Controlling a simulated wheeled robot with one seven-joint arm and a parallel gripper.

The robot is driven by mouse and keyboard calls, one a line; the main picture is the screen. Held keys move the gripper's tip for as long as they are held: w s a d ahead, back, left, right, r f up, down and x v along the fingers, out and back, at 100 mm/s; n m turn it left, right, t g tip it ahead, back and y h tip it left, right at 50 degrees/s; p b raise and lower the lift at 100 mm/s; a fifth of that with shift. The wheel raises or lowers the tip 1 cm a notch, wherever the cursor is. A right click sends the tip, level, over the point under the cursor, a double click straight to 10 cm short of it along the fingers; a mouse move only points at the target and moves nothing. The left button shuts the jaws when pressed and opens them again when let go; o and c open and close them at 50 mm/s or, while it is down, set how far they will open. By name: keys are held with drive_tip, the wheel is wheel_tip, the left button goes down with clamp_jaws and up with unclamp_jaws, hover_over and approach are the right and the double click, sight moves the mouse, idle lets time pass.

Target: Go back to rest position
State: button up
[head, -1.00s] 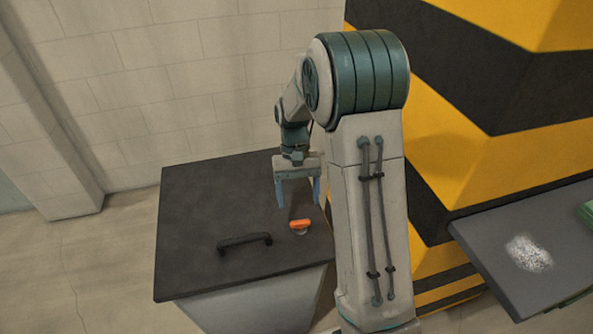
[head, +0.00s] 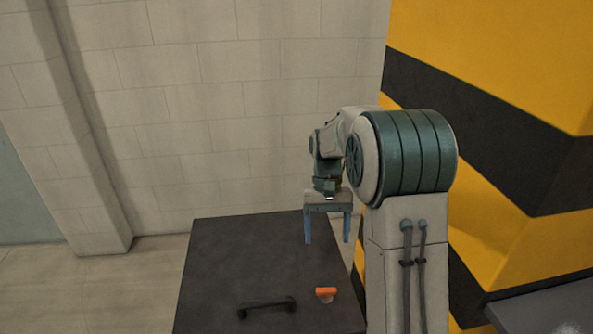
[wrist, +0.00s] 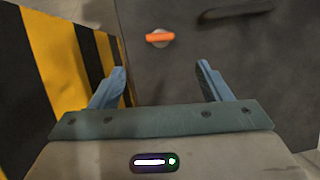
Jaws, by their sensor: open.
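My gripper (head: 327,228) is open and empty, its two blue fingers pointing down above the dark box top. In the wrist view my gripper (wrist: 162,88) shows its fingers wide apart with nothing between them. My arm is bent, with the gripper on its left side in the head view.
The dark box top (head: 225,265) carries a black handle (head: 267,306) and an orange knob (head: 326,293). A yellow-and-black striped block (head: 500,150) stands close on the right. A grey surface (head: 545,305) lies at lower right. A pale block wall (head: 230,110) is behind.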

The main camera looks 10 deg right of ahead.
drive_tip(key=s+r+t+p, duration=0.2)
drive_tip(key=s+r+t, duration=0.1)
drive_tip(key=s, duration=0.7)
drive_tip(key=s+r+n+t+p, duration=0.1)
drive_tip(key=s+r+t, duration=0.3)
drive_tip(key=s, duration=0.6)
wheel_tip(320, 180, up, 2)
drive_tip(key=shift+a+r+p, duration=0.25)
drive_tip(key=shift+a+p, duration=0.15)
drive_tip(key=shift+p, duration=0.1)
